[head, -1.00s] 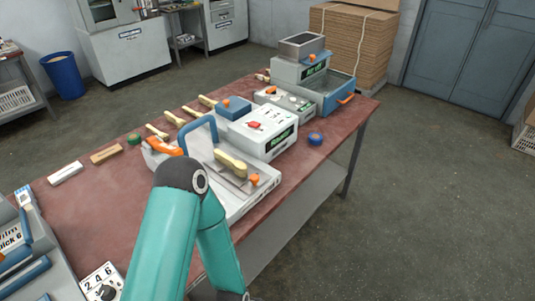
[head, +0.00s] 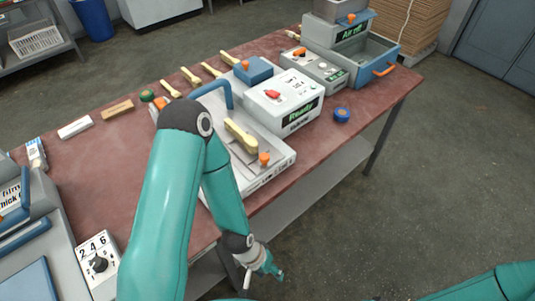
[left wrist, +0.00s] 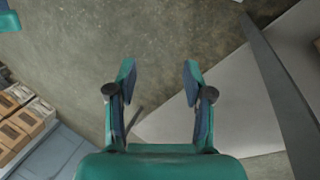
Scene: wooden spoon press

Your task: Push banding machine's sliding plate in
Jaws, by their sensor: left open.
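The white machine with a green "Ready" display (head: 284,100), which looks like the banding machine, stands on the red-brown table. A grey metal plate (head: 247,158) with an orange knob (head: 264,159) lies on its low white base, apparently the sliding plate. Wooden spoons (head: 240,138) lie on the plate; part of the base is behind my left arm. My left gripper (head: 271,267) is low in front of the table's near edge, apart from the plate and knob. In the left wrist view its fingers (left wrist: 158,75) are spread and empty. My right gripper is out of view.
A blue arch (head: 212,88) rises by the machine. A blue tape roll (head: 342,114) lies right of it. Several spoons line the far side. A grey machine with a blue drawer (head: 372,62) stands at the far right. Open floor lies before the table.

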